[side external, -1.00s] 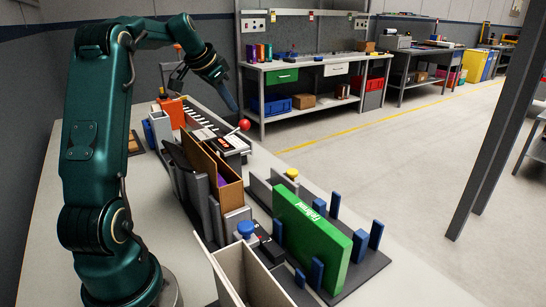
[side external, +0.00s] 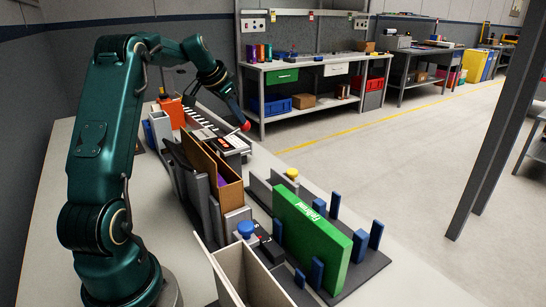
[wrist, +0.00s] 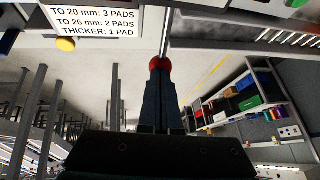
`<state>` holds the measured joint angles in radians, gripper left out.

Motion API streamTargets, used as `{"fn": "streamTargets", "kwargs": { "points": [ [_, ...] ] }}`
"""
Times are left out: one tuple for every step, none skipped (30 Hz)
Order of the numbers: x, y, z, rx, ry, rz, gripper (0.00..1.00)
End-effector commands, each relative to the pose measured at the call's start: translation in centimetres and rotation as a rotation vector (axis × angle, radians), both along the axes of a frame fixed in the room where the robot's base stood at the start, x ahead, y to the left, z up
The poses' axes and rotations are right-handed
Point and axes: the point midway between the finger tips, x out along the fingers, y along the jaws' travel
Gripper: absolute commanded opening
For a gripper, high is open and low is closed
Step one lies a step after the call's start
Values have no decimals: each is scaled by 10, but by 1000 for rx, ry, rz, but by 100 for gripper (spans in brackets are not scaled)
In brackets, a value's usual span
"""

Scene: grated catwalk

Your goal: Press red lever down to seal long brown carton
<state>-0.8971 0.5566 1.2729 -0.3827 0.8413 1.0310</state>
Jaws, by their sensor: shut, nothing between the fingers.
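The red lever knob (side external: 246,127) sits at the far right end of the dark sealing device (side external: 228,144) in the side view. It also shows in the wrist view (wrist: 159,62), right at my fingertips. My gripper (side external: 241,119) is shut, pointing down, with its tips at the knob; they appear to touch it, with nothing held between the fingers. A brown open-topped carton (side external: 231,196) stands upright in front of the device, with something purple inside. The lever's arm is mostly hidden by my gripper.
A green box (side external: 310,240) stands between blue posts at the right. A cream open bin (side external: 245,278), a blue button (side external: 245,228) and a yellow button (side external: 292,173) are nearby. An orange part (side external: 172,112) stands behind. A sign (wrist: 95,20) shows in the wrist view.

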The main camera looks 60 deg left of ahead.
Motion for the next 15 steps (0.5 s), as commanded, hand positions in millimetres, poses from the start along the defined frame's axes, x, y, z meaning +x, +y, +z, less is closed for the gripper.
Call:
{"fn": "streamTargets", "kwargs": {
  "points": [
    [2,0,-2,-1,0,-1,0],
    [3,0,-3,-1,0,-1,0],
    [5,0,-4,-2,0,-1,0],
    [6,0,-6,-1,0,-2,0],
    [7,-1,-7,-1,0,-2,0],
    [9,-1,-9,-1,0,-2,0],
    [11,-1,-11,-1,0,-2,0],
    [12,-1,-13,-1,0,-2,0],
    [14,-1,-15,-1,0,-2,0],
    [15,-1,-17,-1,0,-2,0],
    [16,-1,-19,-2,0,-2,0],
    [18,0,-22,-2,0,-1,0],
    [19,0,-24,-2,0,-1,0],
    [20,-1,-26,-1,0,-2,0],
    [21,-1,-29,-2,1,-2,0]
  ]
}}
